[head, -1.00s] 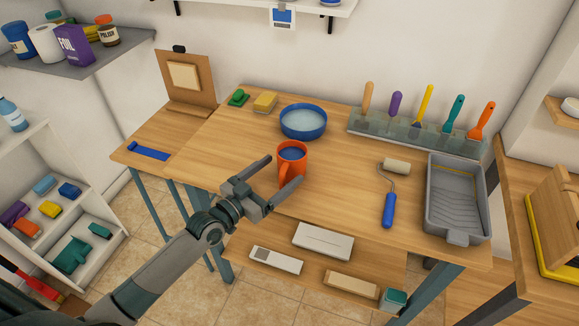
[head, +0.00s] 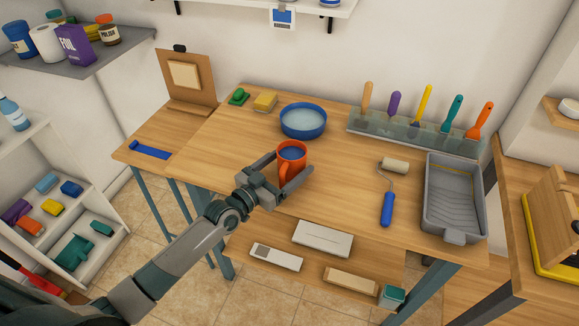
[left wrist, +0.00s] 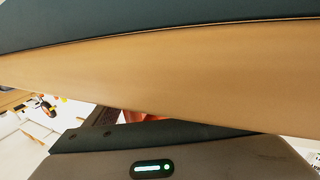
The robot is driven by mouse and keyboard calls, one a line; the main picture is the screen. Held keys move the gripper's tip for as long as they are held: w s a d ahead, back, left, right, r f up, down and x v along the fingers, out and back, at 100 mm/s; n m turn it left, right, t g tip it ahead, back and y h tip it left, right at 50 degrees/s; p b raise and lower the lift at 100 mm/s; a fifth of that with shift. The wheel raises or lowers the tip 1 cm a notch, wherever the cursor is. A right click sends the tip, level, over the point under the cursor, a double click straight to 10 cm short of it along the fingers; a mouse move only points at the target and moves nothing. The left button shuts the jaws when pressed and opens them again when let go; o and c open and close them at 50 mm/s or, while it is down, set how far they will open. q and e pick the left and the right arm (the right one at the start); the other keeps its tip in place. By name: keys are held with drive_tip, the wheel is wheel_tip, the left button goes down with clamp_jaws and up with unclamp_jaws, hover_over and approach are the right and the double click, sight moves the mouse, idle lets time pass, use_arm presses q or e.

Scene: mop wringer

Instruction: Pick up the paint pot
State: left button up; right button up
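The paint pot (head: 291,153) is an orange mug-like pot with a handle and dark blue contents. It stands upright on the wooden table (head: 235,150), near its front left part. My left gripper (head: 293,163) is open, with one finger on the left side of the pot and the other on its right front side. I cannot tell whether either finger touches it. The left wrist view is mostly filled by close dark and wood-coloured surfaces, with a small orange-red patch between them. My right gripper is not in view.
A blue bowl (head: 303,121) stands just behind the pot. A paint roller (head: 388,208) and a grey tray (head: 452,205) lie to the right. A rack (head: 365,127) of several coloured scrapers is at the back. The table between pot and roller is clear.

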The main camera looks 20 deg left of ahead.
sight(283, 159)
use_arm(q)
drive_tip(key=shift+r, duration=0.1)
drive_tip(key=c, duration=1.3)
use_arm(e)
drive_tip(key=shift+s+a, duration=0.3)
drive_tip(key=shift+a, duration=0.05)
use_arm(q)
drive_tip(key=shift+r, duration=0.25)
drive_tip(key=shift+c, duration=0.2)
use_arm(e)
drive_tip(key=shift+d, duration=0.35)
